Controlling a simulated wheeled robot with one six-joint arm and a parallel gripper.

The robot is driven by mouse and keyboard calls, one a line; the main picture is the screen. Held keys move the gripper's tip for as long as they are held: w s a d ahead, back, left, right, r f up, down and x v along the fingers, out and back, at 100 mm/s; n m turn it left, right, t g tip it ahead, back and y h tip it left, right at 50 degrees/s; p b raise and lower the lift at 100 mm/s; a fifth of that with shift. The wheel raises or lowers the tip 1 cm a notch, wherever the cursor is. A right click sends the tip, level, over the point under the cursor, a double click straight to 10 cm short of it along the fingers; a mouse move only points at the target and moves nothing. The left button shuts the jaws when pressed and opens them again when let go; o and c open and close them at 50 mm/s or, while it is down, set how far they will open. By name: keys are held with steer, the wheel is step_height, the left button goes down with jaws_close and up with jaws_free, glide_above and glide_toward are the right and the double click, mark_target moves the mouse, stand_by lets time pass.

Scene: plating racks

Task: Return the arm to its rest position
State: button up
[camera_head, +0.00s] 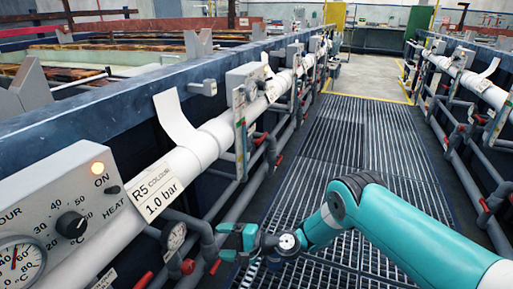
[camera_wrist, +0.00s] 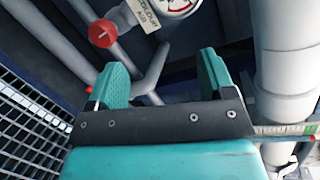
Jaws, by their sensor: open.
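My gripper (camera_head: 229,243) is at the end of the teal arm, low over the grated walkway and close to the pipes on the left. In the wrist view its two teal fingers (camera_wrist: 160,80) stand wide apart with nothing between them. The arm reaches in from the lower right and bends at a dark elbow joint. In the wrist view a red valve handle (camera_wrist: 102,33) and a gauge (camera_wrist: 178,6) lie beyond the fingers. I cannot tell how close the fingers are to the pipework.
A white pipe (camera_head: 200,147) runs along the left tank. The grated walkway (camera_head: 345,135) is clear ahead. More pipes (camera_head: 480,85) line the right side.

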steer(key=s+d+r+n+g+h, duration=0.1)
steer(key=s+d+r+n+h, duration=0.2)
steer(key=r, duration=0.9)
steer(key=s+d+r+n+g+h, duration=0.1)
steer(key=d+r+n+g+h, duration=0.15)
steer(key=r+n, duration=0.65)
steer(key=s+d+r+h, duration=0.2)
steer(key=s+d+r, duration=0.2)
steer(key=s+d, duration=0.3)
steer(key=s+d+r+n+h, duration=0.1)
steer(key=s+d+r+h, duration=0.1)
steer(key=s+d+r, duration=0.45)
steer(key=s+d+r+h, duration=0.2)
steer(key=s+d, duration=0.3)
steer(key=s, duration=0.4)
step_height(320, 180, up, 16)
steer(key=p, duration=1.6)
steer(key=shift+s+r+t, duration=0.2)
steer(key=shift+s+t, duration=0.1)
steer(key=shift+t, duration=0.05)
steer(key=shift+a, duration=0.1)
